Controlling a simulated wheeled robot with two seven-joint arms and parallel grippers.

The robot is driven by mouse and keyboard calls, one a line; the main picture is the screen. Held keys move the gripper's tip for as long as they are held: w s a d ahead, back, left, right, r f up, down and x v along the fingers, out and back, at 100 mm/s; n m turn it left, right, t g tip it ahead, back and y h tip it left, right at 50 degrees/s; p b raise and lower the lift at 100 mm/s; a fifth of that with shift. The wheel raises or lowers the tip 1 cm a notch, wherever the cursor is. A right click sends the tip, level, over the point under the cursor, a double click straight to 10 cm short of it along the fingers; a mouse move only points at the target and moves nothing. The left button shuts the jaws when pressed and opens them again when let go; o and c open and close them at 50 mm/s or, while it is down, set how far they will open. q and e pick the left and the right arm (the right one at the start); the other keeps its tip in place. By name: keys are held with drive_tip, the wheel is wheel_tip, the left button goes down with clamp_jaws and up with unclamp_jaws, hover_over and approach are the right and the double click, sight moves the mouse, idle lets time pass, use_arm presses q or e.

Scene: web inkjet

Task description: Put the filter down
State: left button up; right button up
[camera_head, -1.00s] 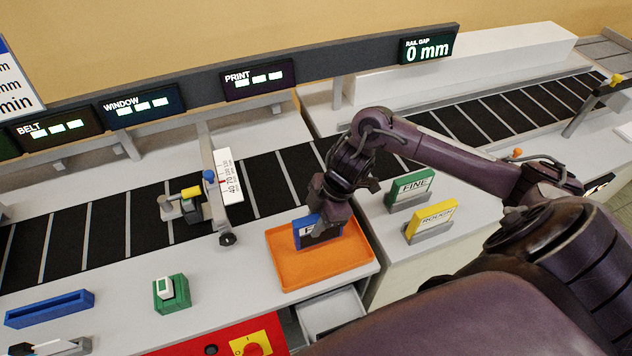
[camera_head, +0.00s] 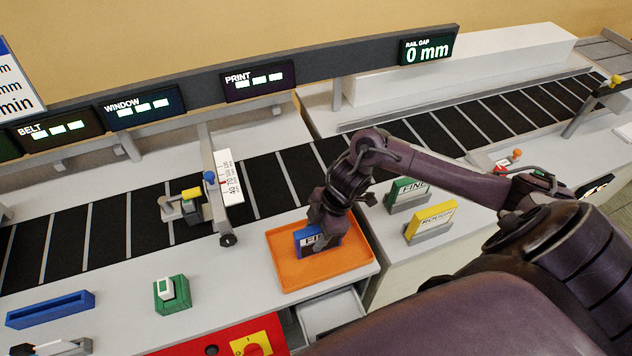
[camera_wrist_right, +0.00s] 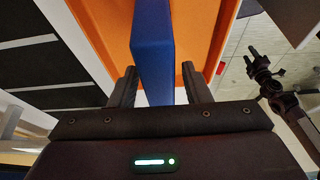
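The blue filter (camera_head: 305,240), with a white label partly hidden by my gripper, stands on edge in the orange tray (camera_head: 285,279). Its blue body (camera_wrist_right: 153,45) also shows in the right wrist view, over the orange tray surface (camera_wrist_right: 108,25). My right gripper (camera_head: 323,236) is at the filter from above. In the right wrist view the fingers (camera_wrist_right: 160,85) are on either side of the filter, with narrow gaps showing, so the gripper looks open around it. The filter's lower edge appears to rest in the tray. My left gripper is not in view.
A green FINE filter (camera_head: 408,190) and a yellow ROUGH filter (camera_head: 432,218) stand in holders right of the tray. An empty blue holder (camera_head: 50,309) and a green block (camera_head: 172,295) are at left. The dark belt (camera_head: 265,185) runs behind, with a gauge post beside it.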

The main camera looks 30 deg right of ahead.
drive_tip(key=shift+r, duration=0.1)
drive_tip(key=shift+r, duration=0.2)
drive_tip(key=b+v, duration=0.3)
drive_tip(key=v, duration=0.7)
drive_tip(key=shift+d+r, duration=0.15)
drive_tip(key=shift+d, duration=0.1)
drive_tip(key=shift+s+d+r, duration=0.1)
drive_tip(key=shift+d+r, duration=0.05)
drive_tip(key=shift+r, duration=0.45)
drive_tip(key=shift+s, duration=0.1)
